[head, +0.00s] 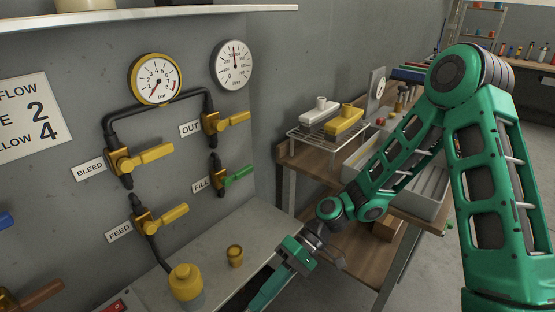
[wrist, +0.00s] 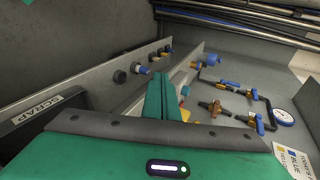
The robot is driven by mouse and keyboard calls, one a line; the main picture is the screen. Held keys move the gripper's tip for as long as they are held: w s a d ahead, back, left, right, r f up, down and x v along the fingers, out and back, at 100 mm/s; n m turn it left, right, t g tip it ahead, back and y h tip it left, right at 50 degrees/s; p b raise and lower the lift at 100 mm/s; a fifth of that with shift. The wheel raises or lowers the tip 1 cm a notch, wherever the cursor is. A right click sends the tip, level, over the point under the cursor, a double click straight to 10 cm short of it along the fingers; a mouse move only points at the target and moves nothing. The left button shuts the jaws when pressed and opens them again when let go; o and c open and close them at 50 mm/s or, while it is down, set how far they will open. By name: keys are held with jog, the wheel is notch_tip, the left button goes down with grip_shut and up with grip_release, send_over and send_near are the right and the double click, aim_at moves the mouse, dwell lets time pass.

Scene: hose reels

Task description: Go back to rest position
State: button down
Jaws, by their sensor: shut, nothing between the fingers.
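My gripper (head: 264,295) hangs low at the bottom middle of the head view, at the front edge of the grey bench. In the wrist view its two green fingers (wrist: 161,97) lie side by side, shut and empty. My green arm comes down to it from the right. The gripper is apart from the wall valves: BLEED (head: 140,158), OUT (head: 225,121) and FEED (head: 160,217) have yellow handles, and FILL (head: 234,175) has a green one.
The grey bench (head: 220,220) carries a yellow cylinder (head: 186,282) and a small brass piece (head: 235,256). A wooden table (head: 312,159) with a grey tray (head: 427,205) stands behind my arm. A SCRAP bin (wrist: 40,118) is at left in the wrist view. Open floor (head: 425,270) shows at right.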

jog(key=w+d+r+m+t+h, duration=0.2)
jog(key=w+d+m+t+h, duration=0.1)
jog(key=d, duration=1)
jog(key=w+d+r+m+t+h, duration=0.2)
jog(key=d+h, duration=0.1)
jog(key=d, duration=0.9)
jog(key=s+d+r+m+t+h, duration=0.1)
jog(key=s+d+r+m, duration=0.3)
jog(key=d, duration=0.5)
jog(key=s+d+r+m+t+h, duration=0.2)
jog(key=s+d+r+m, duration=0.3)
jog(key=s+d+r, duration=0.3)
jog(key=shift+s+d, duration=0.6)
jog(key=shift+d, duration=0.45)
jog(key=shift+a, duration=0.1)
